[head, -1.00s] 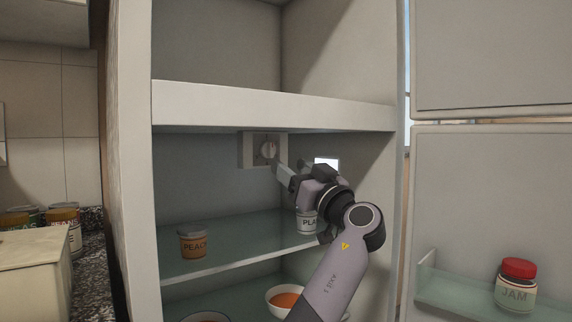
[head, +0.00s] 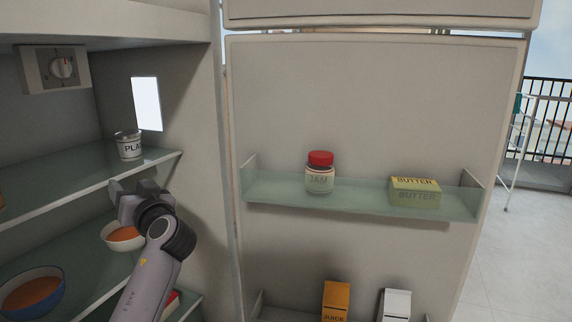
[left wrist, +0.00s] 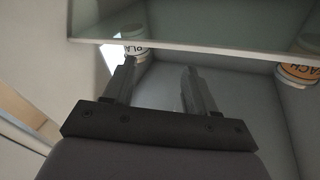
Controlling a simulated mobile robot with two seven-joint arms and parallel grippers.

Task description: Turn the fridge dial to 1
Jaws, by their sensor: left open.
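The fridge dial (head: 62,69) is a round knob on a grey box on the back wall inside the fridge, at the upper left of the head view. The dial is not in the left wrist view. My right gripper is not in view.
A white can (head: 129,146) stands on the glass shelf above my gripper. Bowls of orange food (head: 123,238) (head: 33,291) sit lower. The open door holds a jam jar (head: 320,173), butter (head: 415,191) and cartons (head: 336,300). Bare floor (head: 515,255) lies at right.

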